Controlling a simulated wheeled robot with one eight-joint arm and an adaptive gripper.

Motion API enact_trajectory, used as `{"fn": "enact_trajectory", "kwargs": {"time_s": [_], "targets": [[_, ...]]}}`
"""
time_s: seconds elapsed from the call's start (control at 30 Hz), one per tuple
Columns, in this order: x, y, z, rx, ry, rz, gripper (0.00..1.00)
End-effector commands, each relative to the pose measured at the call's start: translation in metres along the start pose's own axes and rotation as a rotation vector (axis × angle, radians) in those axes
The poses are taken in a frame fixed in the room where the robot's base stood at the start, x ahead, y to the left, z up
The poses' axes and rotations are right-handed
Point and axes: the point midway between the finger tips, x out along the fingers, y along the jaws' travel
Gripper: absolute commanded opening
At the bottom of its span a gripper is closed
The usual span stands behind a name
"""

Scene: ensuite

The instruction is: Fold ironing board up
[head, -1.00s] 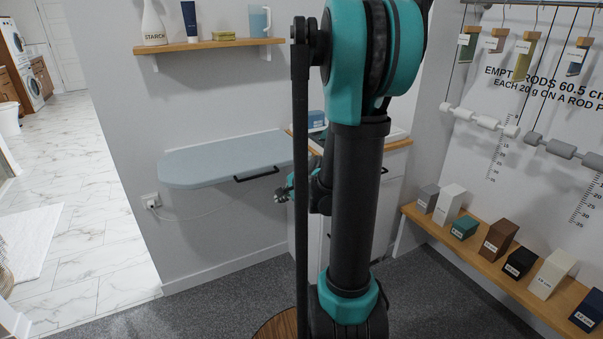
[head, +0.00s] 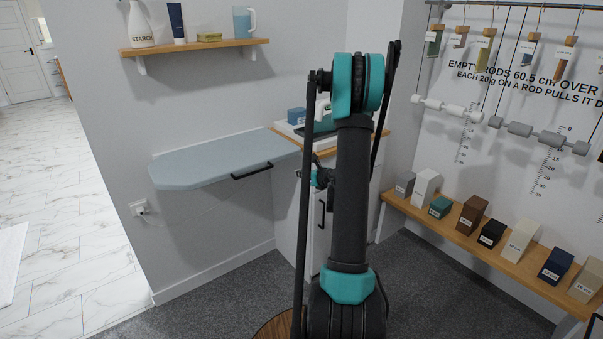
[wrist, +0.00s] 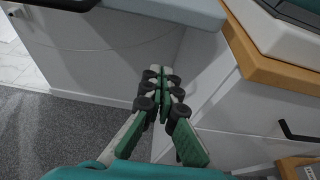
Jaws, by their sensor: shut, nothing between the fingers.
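The ironing board (head: 215,164) is a pale blue wall-mounted board, standing out level from the grey wall. A black bar handle (head: 251,171) sits on its front edge. In the wrist view the board's edge (wrist: 190,8) crosses the top, with part of the black handle (wrist: 60,4) at upper left. My gripper (wrist: 162,78) is shut and empty, below the board's edge and apart from the handle. In the head view my gripper is mostly hidden behind my arm, right of the handle near the cabinet.
A white cabinet (head: 288,215) with a wooden top (head: 325,152) stands right of the board, close to my gripper. A shelf (head: 190,47) with bottles hangs above. A wall socket (head: 140,207) is below left. A bench (head: 505,252) of labelled blocks lies right. Carpet below the board is clear.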

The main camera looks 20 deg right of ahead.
Motion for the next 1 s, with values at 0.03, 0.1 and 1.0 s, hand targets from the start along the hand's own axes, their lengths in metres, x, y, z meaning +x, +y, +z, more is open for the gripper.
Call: {"fn": "enact_trajectory", "kwargs": {"time_s": [0.03, 0.1, 1.0], "targets": [[0.011, 0.001, 0.0, -0.001, 0.0, 0.004, 0.0], [0.025, 0.001, 0.0, -0.001, 0.0, 0.003, 0.0], [0.055, 0.001, 0.038, -0.002, 0.001, 0.001, 0.0]]}}
